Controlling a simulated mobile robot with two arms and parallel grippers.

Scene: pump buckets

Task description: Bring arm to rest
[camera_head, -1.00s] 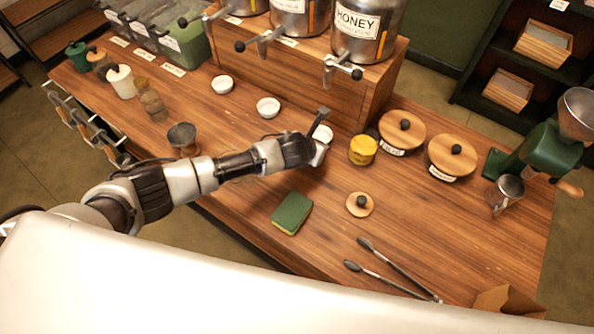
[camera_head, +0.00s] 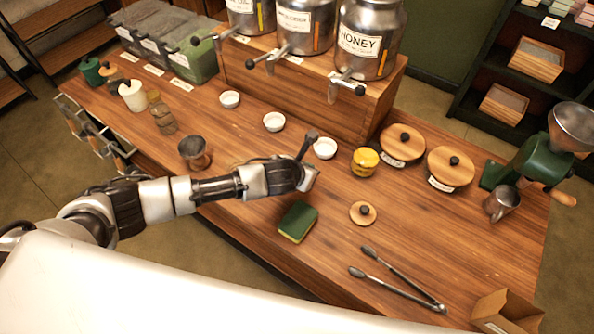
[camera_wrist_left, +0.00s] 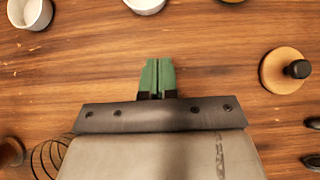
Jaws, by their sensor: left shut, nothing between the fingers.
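My left arm comes in from the left in the head view. Its gripper (camera_head: 308,147) is over the wooden counter (camera_head: 395,215), in front of the third white bowl (camera_head: 325,148) and behind the green sponge (camera_head: 298,221). In the left wrist view the two green fingertips (camera_wrist_left: 157,74) are together with nothing between them, above bare wood. My right gripper is in neither view.
Metal dispensers, one labelled HONEY (camera_head: 369,38), stand on a wooden box behind the bowls. A yellow jar (camera_head: 365,162), wooden-lidded pots (camera_head: 402,145), a small lid (camera_head: 362,213) and tongs (camera_head: 400,280) lie to the right. A metal cup (camera_head: 194,153) stands behind the forearm.

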